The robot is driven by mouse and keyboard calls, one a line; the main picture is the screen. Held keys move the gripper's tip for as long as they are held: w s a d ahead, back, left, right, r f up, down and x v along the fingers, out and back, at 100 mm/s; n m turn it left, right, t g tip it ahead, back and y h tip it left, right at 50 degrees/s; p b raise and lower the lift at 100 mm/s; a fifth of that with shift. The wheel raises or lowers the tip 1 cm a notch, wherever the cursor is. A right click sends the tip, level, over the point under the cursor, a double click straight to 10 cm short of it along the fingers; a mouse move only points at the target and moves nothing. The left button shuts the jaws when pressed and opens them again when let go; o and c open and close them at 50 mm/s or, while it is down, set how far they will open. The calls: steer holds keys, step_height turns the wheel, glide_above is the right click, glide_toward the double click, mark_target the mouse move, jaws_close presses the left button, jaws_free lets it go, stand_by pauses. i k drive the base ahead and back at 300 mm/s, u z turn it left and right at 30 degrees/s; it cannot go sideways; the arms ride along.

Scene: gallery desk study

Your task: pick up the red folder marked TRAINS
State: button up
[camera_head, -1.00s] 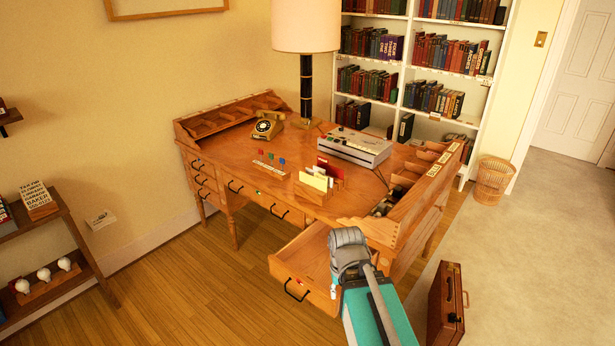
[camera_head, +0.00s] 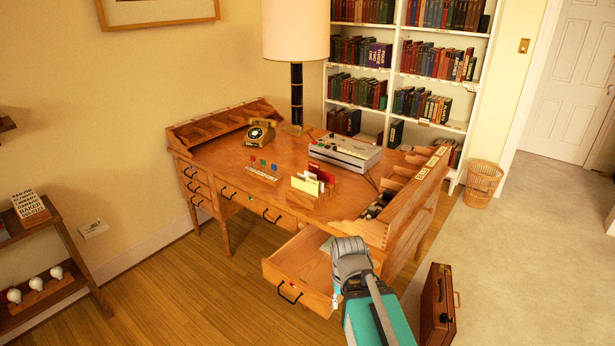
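A red folder (camera_head: 322,174) stands in a small wooden rack (camera_head: 302,198) on the desk, behind yellow and white papers that hide its lower part. No TRAINS marking can be read on it at this size. My arm reaches in from the bottom right, and its grey end covers part of the open drawer's right side. A small grey piece (camera_head: 327,244) shows beyond the arm over the drawer, perhaps part of my gripper. The fingertips cannot be made out. The arm's end is nearer to me than the rack and apart from the folder.
The wooden desk (camera_head: 222,168) holds a telephone (camera_head: 262,131), a lamp (camera_head: 296,92), a grey machine (camera_head: 345,150) and small colored markers. Its front drawer (camera_head: 293,268) is open. A raised pigeonhole unit (camera_head: 415,200) edges the right side. A brown case (camera_head: 437,305) stands on the floor.

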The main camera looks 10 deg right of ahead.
mark_target(313, 168)
steer(key=z, duration=0.1)
steer(key=i, duration=0.95)
steer(key=u, duration=0.1)
